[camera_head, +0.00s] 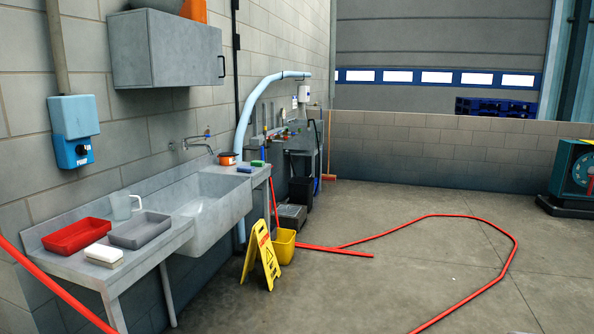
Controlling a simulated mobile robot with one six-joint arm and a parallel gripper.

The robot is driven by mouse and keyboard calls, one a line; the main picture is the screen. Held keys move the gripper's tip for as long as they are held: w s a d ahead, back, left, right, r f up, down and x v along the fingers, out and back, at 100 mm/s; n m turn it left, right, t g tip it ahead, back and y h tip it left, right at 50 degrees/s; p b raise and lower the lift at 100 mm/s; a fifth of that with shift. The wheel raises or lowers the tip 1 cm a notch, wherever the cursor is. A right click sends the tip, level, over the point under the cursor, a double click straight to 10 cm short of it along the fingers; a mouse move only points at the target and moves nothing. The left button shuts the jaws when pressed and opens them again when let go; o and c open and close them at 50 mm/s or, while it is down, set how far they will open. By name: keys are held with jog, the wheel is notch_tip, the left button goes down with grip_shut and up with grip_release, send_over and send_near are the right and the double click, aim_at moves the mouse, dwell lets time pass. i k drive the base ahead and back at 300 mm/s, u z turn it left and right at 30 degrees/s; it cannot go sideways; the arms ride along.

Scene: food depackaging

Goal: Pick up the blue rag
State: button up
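A small flat blue item (244,169) lies on the far end of the sink counter, near the wall end of the basin. It may be the blue rag, but it is too small to tell cloth from sponge. A small green item (257,163) lies just beyond it, and an orange and dark round tub (228,158) stands to its left. My gripper is not in view.
The grey sink counter (190,229) runs along the left wall, with a red tray (77,236), grey tray (140,230), white block (104,255) and clear jug (122,205). A yellow floor sign (262,256) and yellow bucket (284,246) stand by it. A red hose (430,216) crosses open floor.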

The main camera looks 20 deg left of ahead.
aim_at(245, 169)
jog(key=u, duration=1.2)
jog(key=i, duration=0.55)
jog(key=z, duration=0.65)
jog(key=i, duration=1.6)
jog(key=z, duration=0.5)
jog(key=i, duration=1.55)
jog(key=u, duration=0.45)
jog(key=i, duration=1.4)
jog(key=u, duration=1.6)
jog(key=i, duration=1.05)
jog(key=u, duration=0.6)
